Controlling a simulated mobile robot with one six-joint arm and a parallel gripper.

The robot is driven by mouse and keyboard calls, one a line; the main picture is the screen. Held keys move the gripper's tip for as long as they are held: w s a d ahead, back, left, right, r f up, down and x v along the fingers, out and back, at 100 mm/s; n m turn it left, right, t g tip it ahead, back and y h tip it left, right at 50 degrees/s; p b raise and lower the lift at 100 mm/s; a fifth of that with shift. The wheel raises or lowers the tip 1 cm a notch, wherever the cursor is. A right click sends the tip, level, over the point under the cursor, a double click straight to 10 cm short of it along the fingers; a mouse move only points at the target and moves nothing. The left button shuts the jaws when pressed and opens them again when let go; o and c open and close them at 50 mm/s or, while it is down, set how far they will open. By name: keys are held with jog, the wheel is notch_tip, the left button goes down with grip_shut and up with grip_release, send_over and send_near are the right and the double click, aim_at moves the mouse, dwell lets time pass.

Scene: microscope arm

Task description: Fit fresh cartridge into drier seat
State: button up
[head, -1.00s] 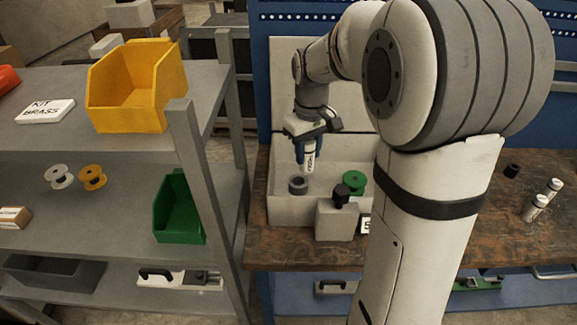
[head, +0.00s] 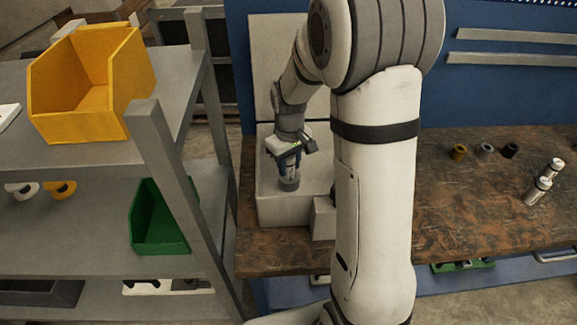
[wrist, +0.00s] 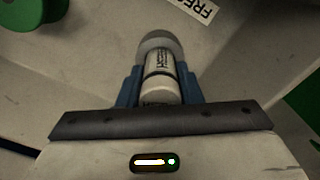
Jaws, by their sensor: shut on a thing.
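My gripper (head: 287,166) has its blue fingers closed on a white cartridge with dark lettering. In the wrist view the cartridge (wrist: 158,72) lies between the blue fingers. The grey round drier seat (head: 288,184) is directly beneath it in the head view. In the wrist view the seat (wrist: 160,43) shows as a grey rim at the cartridge's far end. The cartridge's end meets or enters the seat; how deep it sits, I cannot tell.
A green round part (wrist: 32,12) and a label (wrist: 198,8) are near. A shelf with a yellow bin (head: 85,90) is at left.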

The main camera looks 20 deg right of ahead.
jog(key=shift+f, duration=0.75)
jog(key=o, duration=1)
jog(key=shift+r, duration=0.1)
notch_tip(320, 180, up, 12)
jog(key=shift+f+b, duration=0.1)
jog(key=shift+b, duration=0.3)
